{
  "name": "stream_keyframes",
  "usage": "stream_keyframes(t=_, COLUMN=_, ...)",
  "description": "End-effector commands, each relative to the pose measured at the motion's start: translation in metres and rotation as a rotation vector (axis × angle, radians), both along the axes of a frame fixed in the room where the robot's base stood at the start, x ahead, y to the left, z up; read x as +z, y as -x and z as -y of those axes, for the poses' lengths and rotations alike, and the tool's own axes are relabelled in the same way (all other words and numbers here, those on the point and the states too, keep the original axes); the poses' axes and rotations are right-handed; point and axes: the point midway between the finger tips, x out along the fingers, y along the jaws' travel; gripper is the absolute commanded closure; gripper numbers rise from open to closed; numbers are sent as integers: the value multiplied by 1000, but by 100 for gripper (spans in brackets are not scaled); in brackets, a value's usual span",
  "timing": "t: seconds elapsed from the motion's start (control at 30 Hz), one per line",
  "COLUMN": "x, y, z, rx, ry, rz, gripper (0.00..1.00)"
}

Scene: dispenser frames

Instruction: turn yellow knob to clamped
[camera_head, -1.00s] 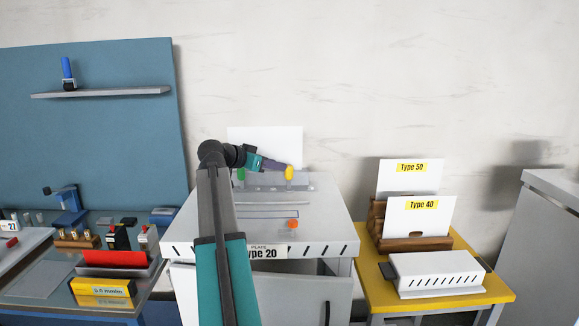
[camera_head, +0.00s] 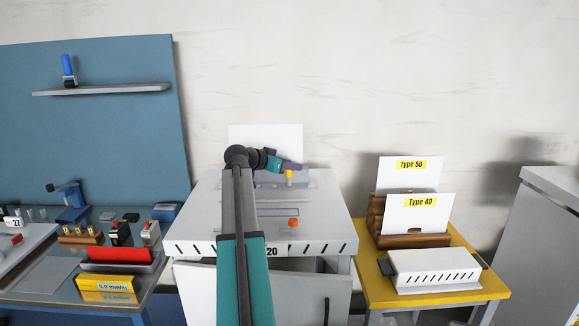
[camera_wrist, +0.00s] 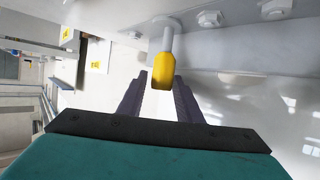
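The yellow knob (camera_head: 289,174) is on the bracket along the back of the white machine, and the gripper partly covers it in the head view. In the wrist view the yellow knob (camera_wrist: 163,71) sits at the end of a grey stem, its body between the fingertip ends. My gripper (camera_head: 295,166) is at the knob in the head view. In the wrist view my gripper (camera_wrist: 157,82) has its two purple fingers apart, with a gap around the knob. I cannot tell whether either finger touches it.
An orange knob (camera_head: 293,223) is on the front of the white machine top (camera_head: 325,215). A white panel (camera_head: 285,140) stands behind the bracket. Bolts (camera_wrist: 209,18) line the bracket in the wrist view. A yellow table (camera_head: 480,292) with Type 40 and Type 50 plates stands right.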

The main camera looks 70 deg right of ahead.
Motion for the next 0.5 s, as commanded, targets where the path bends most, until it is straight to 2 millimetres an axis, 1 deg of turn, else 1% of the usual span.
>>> stream_keyframes(t=0.03, x=0, y=0, z=0, rx=0, ry=0, rz=0, gripper=68)
stream_keyframes(t=0.17, x=0, y=0, z=0, rx=-1, ry=0, rz=0, gripper=90)
stream_keyframes(t=0.2, x=0, y=1, z=0, rx=-1, ry=0, rz=0, gripper=97)
stream_keyframes(t=0.23, x=0, y=1, z=0, rx=-2, ry=0, rz=-1, gripper=98)
stream_keyframes(t=0.27, x=-1, y=4, z=-16, rx=-1, ry=0, rz=0, gripper=98)
stream_keyframes(t=0.3, x=0, y=2, z=-7, rx=-3, ry=0, rz=-1, gripper=98)
stream_keyframes(t=0.33, x=0, y=3, z=-5, rx=-4, ry=-2, rz=-1, gripper=98)
stream_keyframes(t=0.5, x=-1, y=5, z=0, rx=4, ry=-2, rz=-1, gripper=98)
